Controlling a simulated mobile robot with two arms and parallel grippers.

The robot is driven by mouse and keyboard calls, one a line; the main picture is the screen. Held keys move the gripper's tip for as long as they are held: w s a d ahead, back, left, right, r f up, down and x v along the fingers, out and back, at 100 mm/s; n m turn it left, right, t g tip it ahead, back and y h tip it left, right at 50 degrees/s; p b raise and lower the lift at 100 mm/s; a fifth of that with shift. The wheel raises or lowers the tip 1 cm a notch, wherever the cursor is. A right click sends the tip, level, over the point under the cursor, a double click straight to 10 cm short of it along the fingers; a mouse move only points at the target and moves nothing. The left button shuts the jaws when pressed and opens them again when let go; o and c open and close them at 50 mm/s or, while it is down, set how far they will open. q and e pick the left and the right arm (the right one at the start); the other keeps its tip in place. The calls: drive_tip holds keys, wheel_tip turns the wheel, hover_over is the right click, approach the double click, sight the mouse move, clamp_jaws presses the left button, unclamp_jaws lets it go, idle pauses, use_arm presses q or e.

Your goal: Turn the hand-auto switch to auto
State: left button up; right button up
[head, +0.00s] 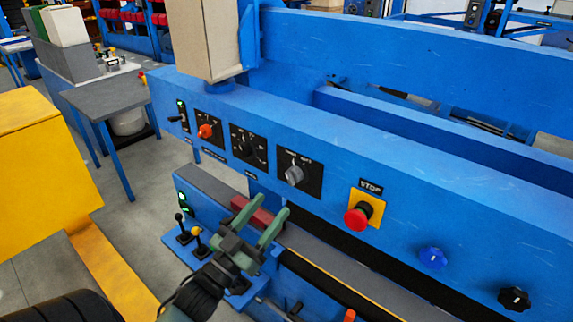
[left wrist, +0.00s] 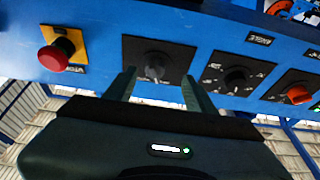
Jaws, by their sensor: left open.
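The hand-auto switch (head: 294,175) is a grey knob on a black square plate on the blue panel, left of the red stop button. Its small lettering is hard to read. My left gripper (head: 266,212) is open and empty, below and left of the knob in the head view, with its fingers pointing toward the panel. In the left wrist view the grey knob (left wrist: 155,66) shows between the fingertips of the left gripper (left wrist: 159,78). I cannot see any contact with the knob. My right gripper is not in view.
The red stop button (head: 357,218) is on a yellow plate to the right. A black knob (head: 245,146) and an orange knob (head: 205,131) sit to the left. A blue knob (head: 433,257) and another black knob (head: 515,298) are farther right. Small levers (head: 182,235) stand below the panel.

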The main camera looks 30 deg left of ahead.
sight(289, 183)
use_arm(q)
drive_tip(key=w+r, duration=0.1)
drive_tip(key=w+d+r+p, duration=0.1)
drive_tip(key=shift+r, duration=0.4)
drive_tip(key=p+x, duration=0.1)
drive_tip(key=x, duration=0.3)
drive_tip(key=shift+w+a+f+p, duration=0.1)
drive_tip(key=shift+w+p, duration=0.25)
drive_tip(key=shift+w, duration=0.1)
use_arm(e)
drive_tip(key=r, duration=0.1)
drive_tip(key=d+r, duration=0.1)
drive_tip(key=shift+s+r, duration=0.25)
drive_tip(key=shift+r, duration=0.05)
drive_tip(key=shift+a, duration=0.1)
use_arm(q)
clamp_jaws()
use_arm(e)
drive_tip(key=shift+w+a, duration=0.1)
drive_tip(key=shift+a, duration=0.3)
